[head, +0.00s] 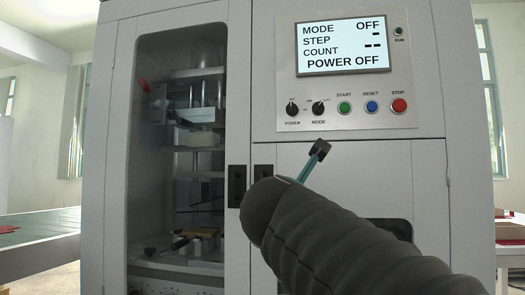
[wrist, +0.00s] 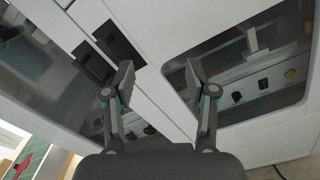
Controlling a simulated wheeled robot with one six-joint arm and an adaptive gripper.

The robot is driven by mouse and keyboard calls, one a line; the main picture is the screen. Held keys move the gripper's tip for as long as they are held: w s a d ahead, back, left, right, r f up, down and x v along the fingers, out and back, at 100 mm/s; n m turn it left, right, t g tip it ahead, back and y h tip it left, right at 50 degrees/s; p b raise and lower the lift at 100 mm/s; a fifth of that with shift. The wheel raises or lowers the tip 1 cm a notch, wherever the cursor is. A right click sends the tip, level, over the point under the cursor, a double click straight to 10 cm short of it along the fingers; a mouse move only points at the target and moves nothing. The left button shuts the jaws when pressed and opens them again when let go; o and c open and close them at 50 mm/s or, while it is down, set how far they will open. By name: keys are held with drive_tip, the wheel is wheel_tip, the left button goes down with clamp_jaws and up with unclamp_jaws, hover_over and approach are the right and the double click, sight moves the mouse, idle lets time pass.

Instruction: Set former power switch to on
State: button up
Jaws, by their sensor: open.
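The power switch (head: 292,108) is a black rotary knob labelled POWER, at the left of the grey control panel (head: 390,82). The screen (head: 345,46) above it reads MODE OFF and POWER OFF. My gripper (head: 320,150) is below and a little right of the knob in the head view, apart from it in the picture; my dark arm hides most of the gripper. In the wrist view my gripper (wrist: 159,75) has its two fingers spread with nothing between them, and the cabinet's pale front lies beyond. The power switch does not show in the wrist view.
Right of the power switch are the mode knob (head: 318,108), green start button (head: 344,107), blue reset button (head: 371,106) and red stop button (head: 399,105). A glazed door (head: 180,150) stands left. Black door handles (head: 237,186) lie below the panel.

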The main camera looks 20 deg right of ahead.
sight(291, 111)
wheel_tip(291, 111, up, 14)
drive_tip(key=a+n+t+h, duration=0.15)
drive_tip(key=n+t, duration=0.25)
drive_tip(key=n, duration=0.5)
drive_tip(key=shift+h, duration=0.35)
drive_tip(key=p+x, duration=0.3)
drive_tip(key=x, duration=1.1)
drive_tip(key=shift+w+f, duration=0.1)
drive_tip(key=shift+w, duration=0.15)
clamp_jaws()
